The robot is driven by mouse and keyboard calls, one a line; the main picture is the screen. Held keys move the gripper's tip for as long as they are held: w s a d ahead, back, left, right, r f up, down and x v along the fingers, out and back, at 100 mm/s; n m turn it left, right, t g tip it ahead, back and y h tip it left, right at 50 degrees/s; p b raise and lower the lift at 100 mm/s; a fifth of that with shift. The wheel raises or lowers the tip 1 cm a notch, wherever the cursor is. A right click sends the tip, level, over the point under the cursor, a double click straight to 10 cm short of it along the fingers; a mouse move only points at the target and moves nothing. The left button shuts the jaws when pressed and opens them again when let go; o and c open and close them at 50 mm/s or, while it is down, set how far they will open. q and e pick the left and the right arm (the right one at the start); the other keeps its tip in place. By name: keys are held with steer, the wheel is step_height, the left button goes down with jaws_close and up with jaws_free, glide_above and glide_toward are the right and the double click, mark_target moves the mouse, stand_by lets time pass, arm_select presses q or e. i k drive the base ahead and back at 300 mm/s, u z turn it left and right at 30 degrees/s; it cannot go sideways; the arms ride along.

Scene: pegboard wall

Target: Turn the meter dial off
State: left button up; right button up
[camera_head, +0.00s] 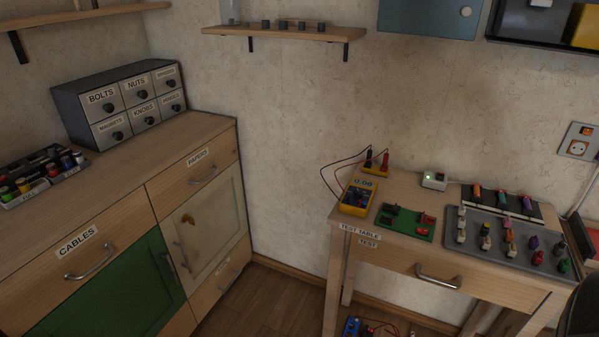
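The yellow meter (356,198) stands on the left end of the wooden test table (398,184), near its front left corner. Its display is lit and seems to show digits like "0.00". The dial is on its dark lower face, too small to tell which way it points. Red and black leads run from the meter to two probes (376,160) in a small yellow holder behind it. Neither of my grippers is in view.
A green circuit board (406,222) lies right of the meter. A grey tray (505,240) with several coloured knobs and a small white box (434,181) are further right. A wooden cabinet (90,215) stands at left, with open floor (270,295) between. A dark shape fills the lower right corner.

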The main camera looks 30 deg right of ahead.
mark_target(358, 193)
steer(key=z, duration=0.25)
steer(key=i, duration=0.85)
steer(key=z, duration=0.6)
